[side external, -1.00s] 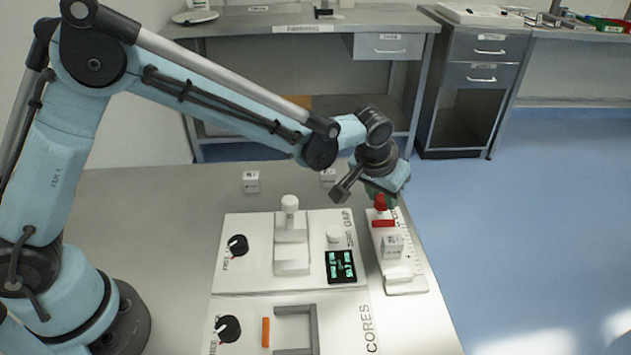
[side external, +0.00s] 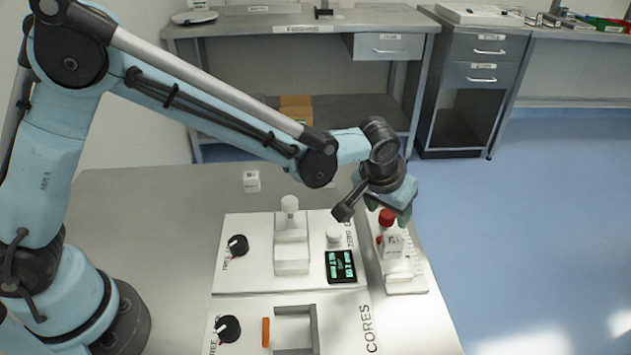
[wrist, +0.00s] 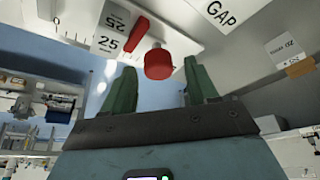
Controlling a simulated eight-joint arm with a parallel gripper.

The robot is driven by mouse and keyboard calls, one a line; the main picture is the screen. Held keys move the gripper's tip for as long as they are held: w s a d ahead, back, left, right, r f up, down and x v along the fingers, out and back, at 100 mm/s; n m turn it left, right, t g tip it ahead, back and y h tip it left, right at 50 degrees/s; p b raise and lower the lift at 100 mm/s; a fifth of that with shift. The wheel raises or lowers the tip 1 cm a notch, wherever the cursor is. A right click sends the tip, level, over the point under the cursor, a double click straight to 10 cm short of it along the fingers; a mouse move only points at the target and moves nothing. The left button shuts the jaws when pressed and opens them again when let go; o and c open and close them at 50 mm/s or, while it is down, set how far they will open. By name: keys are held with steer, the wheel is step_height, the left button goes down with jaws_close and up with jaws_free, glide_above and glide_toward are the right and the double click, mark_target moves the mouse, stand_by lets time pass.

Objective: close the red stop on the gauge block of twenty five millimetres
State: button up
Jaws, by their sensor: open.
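The red stop has a round red knob (side external: 386,217) on the white scale rail at the right of the table. The white gauge block (side external: 393,244) lies on the rail in front of it. In the wrist view the block (wrist: 110,41) reads 25, and the stop's red bar (wrist: 137,33) is right beside it; I cannot tell if they touch. My gripper (side external: 389,205) is just above and behind the knob. Its green fingers are open in the wrist view, with the knob (wrist: 158,65) beyond and between their tips, apparently not gripped.
Left of the rail are the white GAP panel (side external: 255,270) with a display (side external: 341,266), a white knob (side external: 333,233) and a white-handled slide (side external: 290,228). Another white block (side external: 251,181) stands behind it. The CORES panel (side external: 245,310) is in front.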

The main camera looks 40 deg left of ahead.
steer(key=v, duration=1.2)
steer(key=shift+c, duration=0.3)
steer(key=shift+w+a, duration=0.1)
steer(key=shift+c, duration=1.2)
steer(key=w+a+f+g, duration=0.1)
steer(key=w+a+m+h, duration=0.1)
steer(key=a, duration=0.1)
steer(key=w+a+f+m+g+h, duration=0.1)
steer(key=a, duration=0.1)
steer(key=shift+w+a+f+g, duration=0.1)
steer(key=shift+a+f+g, duration=0.1)
steer(key=shift+f+g, duration=0.15)
jaws_close()
steer(key=w+a+m+h, duration=0.4)
steer(key=a+m+h, duration=0.1)
steer(key=a, duration=0.3)
steer(key=shift+g, duration=0.45)
steer(key=x, duration=1)
steer(key=shift+d+f, duration=0.2)
steer(key=shift+d, duration=0.15)
steer(key=shift+s+d+r, duration=0.15)
steer(key=shift+s+d, duration=0.6)
steer(key=shift+d, duration=0.3)
steer(key=shift+s+d, duration=0.3)
steer(key=shift+d, duration=0.25)
